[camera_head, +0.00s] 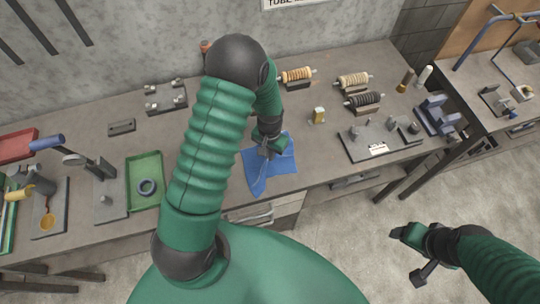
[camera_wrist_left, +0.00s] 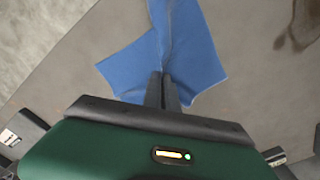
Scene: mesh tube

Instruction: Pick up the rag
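The blue rag (camera_head: 270,172) lies on the grey bench near its front edge, spread flat at the sides and creased in the middle. In the left wrist view the rag (camera_wrist_left: 192,62) has a fold running from my fingertips. My left gripper (camera_head: 267,150) reaches down onto the rag's middle. In the left wrist view its two fingers (camera_wrist_left: 162,78) are close together, with cloth pinched at the tips. My right gripper (camera_head: 408,255) is empty, with its fingers apart, over the floor in front of the bench.
Wound spools (camera_head: 297,76) on stands are behind the rag. A small yellow block (camera_head: 318,115) and a dark fixture plate (camera_head: 360,152) are to its right. Bare bench surrounds the rag.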

